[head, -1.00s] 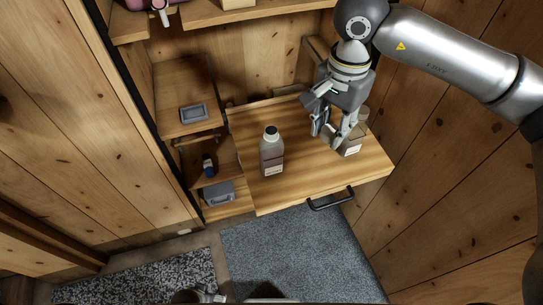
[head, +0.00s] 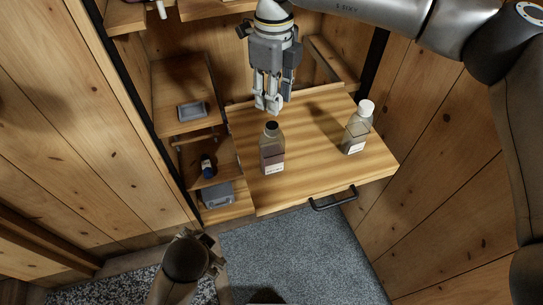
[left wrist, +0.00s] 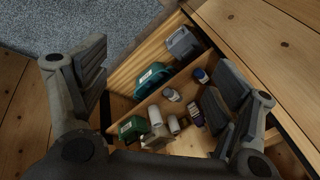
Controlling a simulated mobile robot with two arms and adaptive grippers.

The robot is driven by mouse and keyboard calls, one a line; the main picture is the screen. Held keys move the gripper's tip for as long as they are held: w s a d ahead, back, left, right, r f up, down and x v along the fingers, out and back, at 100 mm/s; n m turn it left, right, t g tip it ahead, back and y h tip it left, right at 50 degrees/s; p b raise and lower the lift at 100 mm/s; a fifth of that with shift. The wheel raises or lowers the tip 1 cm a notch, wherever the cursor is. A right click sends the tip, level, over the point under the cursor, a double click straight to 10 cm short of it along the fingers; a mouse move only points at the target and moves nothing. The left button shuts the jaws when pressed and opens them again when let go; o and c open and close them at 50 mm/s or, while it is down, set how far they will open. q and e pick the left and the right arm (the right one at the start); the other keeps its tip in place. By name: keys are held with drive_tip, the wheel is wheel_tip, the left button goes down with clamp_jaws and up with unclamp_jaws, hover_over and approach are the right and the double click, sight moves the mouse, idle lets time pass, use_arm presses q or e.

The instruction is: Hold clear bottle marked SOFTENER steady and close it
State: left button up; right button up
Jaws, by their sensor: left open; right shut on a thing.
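A clear bottle with a dark top and dull pinkish contents (head: 272,158) stands upright on the wooden pull-out board (head: 310,170). A second clear bottle with a white cap (head: 357,132) stands upright to its right. Both labels are too small to read, so I cannot tell which says SOFTENER. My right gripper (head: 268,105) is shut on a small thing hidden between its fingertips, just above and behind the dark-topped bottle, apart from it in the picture. My left gripper (head: 213,252) is open and empty at the bottom; its spread fingers (left wrist: 160,85) show in the left wrist view.
Shelves left of the board hold a grey tray (head: 193,110), a dark blue bottle (head: 208,167) and a grey box (head: 217,194). The left wrist view shows a green container (left wrist: 153,77) and several small bottles. A black handle (head: 332,199) fronts the board, whose middle is clear.

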sight(275, 153)
drive_tip(key=shift+w+a+m, duration=0.1)
drive_tip(key=shift+w+m, duration=0.1)
drive_tip(key=shift+m, duration=0.2)
use_arm(q)
drive_tip(key=w+d+r+m+t+y, duration=0.1)
drive_tip(key=w+d+r+m+t, duration=0.1)
drive_tip(key=w+d+m, duration=0.1)
drive_tip(key=w+d+r+m+t+y, duration=0.2)
drive_tip(key=w+d+m+t, duration=0.1)
drive_tip(key=d+m, duration=0.3)
drive_tip(key=w+d+r+m+t+y, duration=0.1)
drive_tip(key=w+d+m, duration=0.3)
drive_tip(key=m, duration=0.4)
drive_tip(key=shift+w+d+r+t, duration=0.1)
drive_tip(key=shift+w+r+t, duration=0.1)
drive_tip(key=shift+r+t, duration=0.25)
drive_tip(key=shift+w+d+r+t, duration=0.1)
drive_tip(key=shift+w+r+t, duration=0.1)
drive_tip(key=shift+r+t, duration=0.25)
drive_tip(key=w+d+r+m+t, duration=0.1)
drive_tip(key=d+r+m+t, duration=0.4)
drive_tip(key=d+r+m, duration=0.1)
drive_tip(key=shift+d+m+t, duration=0.3)
drive_tip(key=shift+d+m, duration=0.55)
drive_tip(key=shift+m, duration=0.35)
drive_tip(key=shift+w+r, duration=0.1)
drive_tip(key=x, duration=1.1)
drive_tip(key=shift+w, duration=0.4)
